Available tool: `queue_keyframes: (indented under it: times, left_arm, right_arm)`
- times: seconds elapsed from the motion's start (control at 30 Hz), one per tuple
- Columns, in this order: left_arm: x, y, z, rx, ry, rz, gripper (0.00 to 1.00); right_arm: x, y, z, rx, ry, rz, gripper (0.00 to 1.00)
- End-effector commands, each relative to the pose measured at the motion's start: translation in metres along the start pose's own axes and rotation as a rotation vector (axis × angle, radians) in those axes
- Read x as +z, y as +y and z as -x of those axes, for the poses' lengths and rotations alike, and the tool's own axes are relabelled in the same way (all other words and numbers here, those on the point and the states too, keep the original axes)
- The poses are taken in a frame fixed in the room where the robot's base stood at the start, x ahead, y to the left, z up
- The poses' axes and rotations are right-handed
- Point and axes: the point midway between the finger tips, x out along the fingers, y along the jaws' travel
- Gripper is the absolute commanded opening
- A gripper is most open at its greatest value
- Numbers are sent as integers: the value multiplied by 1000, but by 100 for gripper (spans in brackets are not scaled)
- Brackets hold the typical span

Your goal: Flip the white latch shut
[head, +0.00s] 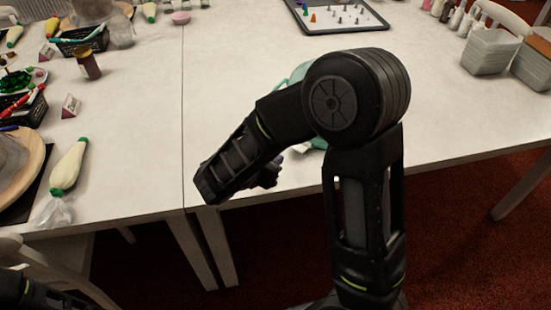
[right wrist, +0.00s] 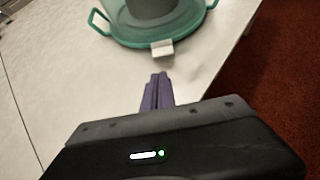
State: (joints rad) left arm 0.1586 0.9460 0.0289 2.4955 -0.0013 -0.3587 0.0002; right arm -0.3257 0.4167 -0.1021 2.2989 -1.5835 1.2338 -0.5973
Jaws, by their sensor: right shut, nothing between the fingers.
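The white latch (right wrist: 162,48) juts from the near edge of a round teal cake carrier base (right wrist: 125,38) in the right wrist view. A teal handle shows on either side of the base, and a grey, see-through cover stands on it. My right gripper (right wrist: 159,77) has its purple fingers shut and empty, just short of the latch and apart from it in the picture. In the head view my right arm hides most of the teal carrier (head: 301,72) and the latch. The right gripper (head: 268,176) shows only partly there. My left gripper is not in view.
The carrier stands on a white table (head: 240,60), near its edge above the red floor. A tray (head: 335,15) with small pieces lies at the back.

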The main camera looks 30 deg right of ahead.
Motion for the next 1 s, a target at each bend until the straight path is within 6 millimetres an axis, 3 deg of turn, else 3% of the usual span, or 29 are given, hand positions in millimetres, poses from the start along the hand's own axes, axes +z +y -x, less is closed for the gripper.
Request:
queue_keyframes:
  times: [0.43, 0.6, 1.0]
  left_arm:
    - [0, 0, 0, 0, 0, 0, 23]
    - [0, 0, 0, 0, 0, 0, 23]
    - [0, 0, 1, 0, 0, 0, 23]
  right_arm:
    - [0, -1, -70, -3, 1, 0, 0]
    - [0, -1, -78, -2, 1, 0, 0]
    - [1, 0, -78, -1, 5, 0, 0]
